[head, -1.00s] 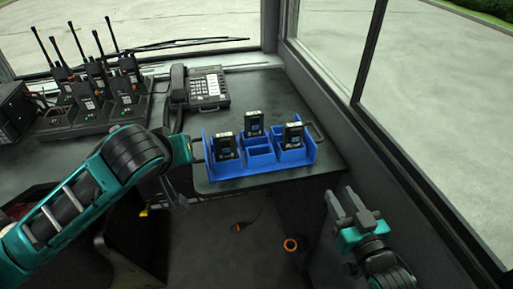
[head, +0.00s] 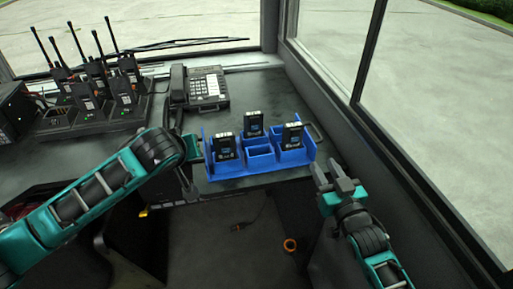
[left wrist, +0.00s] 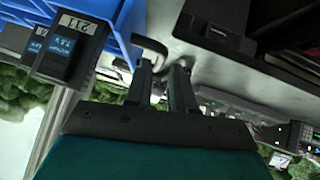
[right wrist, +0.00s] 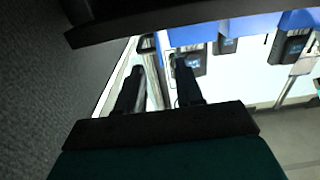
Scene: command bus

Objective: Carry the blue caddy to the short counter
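The blue caddy (head: 262,171) sits upright on the dark counter near its front right corner. It holds three black battery packs, one of them at the front left (head: 224,147). A dark handle (head: 317,131) shows at its right end. My left gripper (head: 192,148) is at the caddy's left end; in the left wrist view its fingers are apart with the left handle (left wrist: 152,46) at their tips, and I cannot tell whether they touch it. My right gripper (head: 334,176) is open and empty, just off the caddy's right front corner, below the counter's edge.
A desk phone (head: 203,88) stands behind the caddy. A charger with several radios (head: 95,100) is at the back left. The window wall (head: 375,150) runs close along the right.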

